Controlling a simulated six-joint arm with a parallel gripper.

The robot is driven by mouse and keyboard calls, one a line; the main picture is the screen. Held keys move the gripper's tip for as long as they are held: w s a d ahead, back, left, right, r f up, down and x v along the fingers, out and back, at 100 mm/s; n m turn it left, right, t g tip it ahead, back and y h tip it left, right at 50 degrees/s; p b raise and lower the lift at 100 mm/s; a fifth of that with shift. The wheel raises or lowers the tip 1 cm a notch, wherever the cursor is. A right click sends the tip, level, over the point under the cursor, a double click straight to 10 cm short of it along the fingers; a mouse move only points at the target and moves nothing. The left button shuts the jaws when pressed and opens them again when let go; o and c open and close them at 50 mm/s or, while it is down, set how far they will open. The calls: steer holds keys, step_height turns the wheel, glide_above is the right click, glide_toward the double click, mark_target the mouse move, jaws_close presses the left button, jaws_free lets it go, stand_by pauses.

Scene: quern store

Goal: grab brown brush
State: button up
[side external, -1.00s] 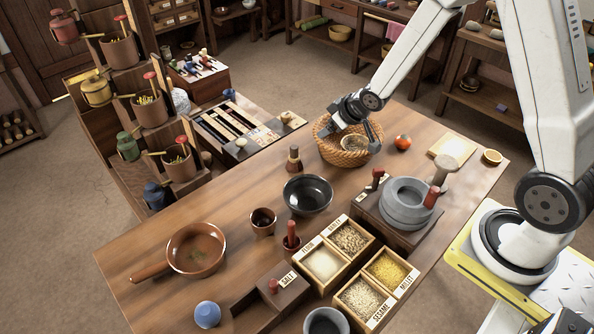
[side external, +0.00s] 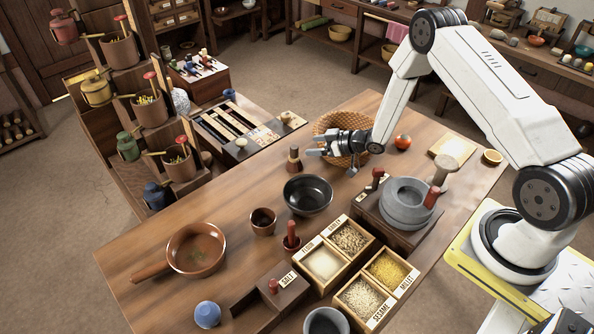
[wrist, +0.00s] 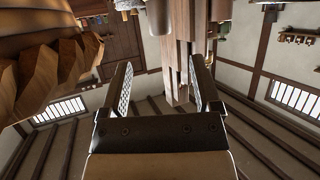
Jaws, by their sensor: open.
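A small brown brush (side external: 293,159) with a dark knobbed handle and a lighter lower part stands upright on the wooden table, left of the wicker basket. My gripper (side external: 313,147) is open and empty, pointing left, low in front of the basket. Its fingertips are close to the right of the brush and appear apart from it. In the wrist view both fingers of my gripper (wrist: 160,82) are spread. A pale brown shape (wrist: 158,20) shows at the top beyond them; I cannot tell surely whether it is the brush.
The wicker basket (side external: 326,124) is right behind my gripper; its rim (wrist: 62,72) fills the wrist view's left. A black bowl (side external: 308,196) stands in front. A stone quern (side external: 405,205) and a tomato (side external: 402,142) are to the right. The table's left part has bare room.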

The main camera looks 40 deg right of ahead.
mark_target(294, 147)
steer(key=shift+f, duration=0.15)
steer(key=shift+x, duration=1.25)
steer(key=shift+x, duration=2.65)
steer(key=shift+s, duration=0.1)
jaws_close()
